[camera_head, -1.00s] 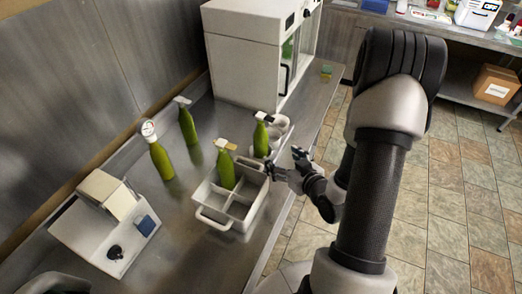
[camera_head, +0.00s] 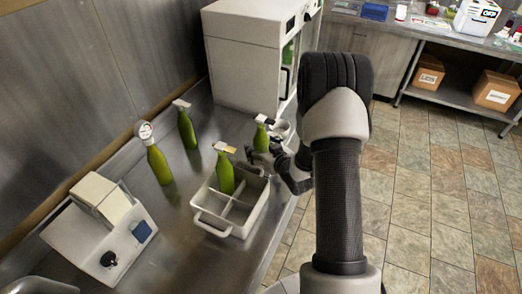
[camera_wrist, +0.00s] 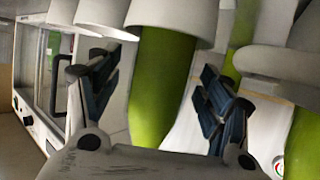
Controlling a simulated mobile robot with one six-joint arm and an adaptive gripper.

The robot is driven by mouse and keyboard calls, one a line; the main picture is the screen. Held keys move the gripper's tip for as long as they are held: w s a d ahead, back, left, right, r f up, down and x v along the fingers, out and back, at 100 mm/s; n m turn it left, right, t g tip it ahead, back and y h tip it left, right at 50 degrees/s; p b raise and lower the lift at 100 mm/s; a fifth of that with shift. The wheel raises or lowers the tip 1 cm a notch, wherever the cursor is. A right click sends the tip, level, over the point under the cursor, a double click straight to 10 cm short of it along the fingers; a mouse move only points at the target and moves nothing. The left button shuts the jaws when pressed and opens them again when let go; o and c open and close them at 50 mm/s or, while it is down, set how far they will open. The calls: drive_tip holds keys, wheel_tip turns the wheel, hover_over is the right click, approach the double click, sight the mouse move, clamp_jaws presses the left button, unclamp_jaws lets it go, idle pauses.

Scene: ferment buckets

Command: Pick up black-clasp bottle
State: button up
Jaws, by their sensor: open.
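The black-clasp bottle (camera_head: 260,139) is green, with a white and dark top, and stands upright behind the divided carrier in the head view. My gripper (camera_head: 264,157) is beside its lower part on the right. In the wrist view, a green bottle body (camera_wrist: 163,85) lies between the two spread fingers of my gripper (camera_wrist: 160,100), with gaps visible on both sides. This appears to be the same bottle; its clasp does not show there. The fingers are open and hold nothing.
A light carrier (camera_head: 212,228) holds a green bottle with a tan clasp (camera_head: 225,173). Two more green bottles stand left, one with a round gauge top (camera_head: 158,164), one grey-topped (camera_head: 187,128). A white cabinet (camera_head: 245,60) is behind.

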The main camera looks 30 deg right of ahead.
drive_tip(key=shift+w+f, duration=0.1)
drive_tip(key=shift+w, duration=0.15)
drive_tip(key=shift+c, duration=0.2)
drive_tip(key=c, duration=1.6)
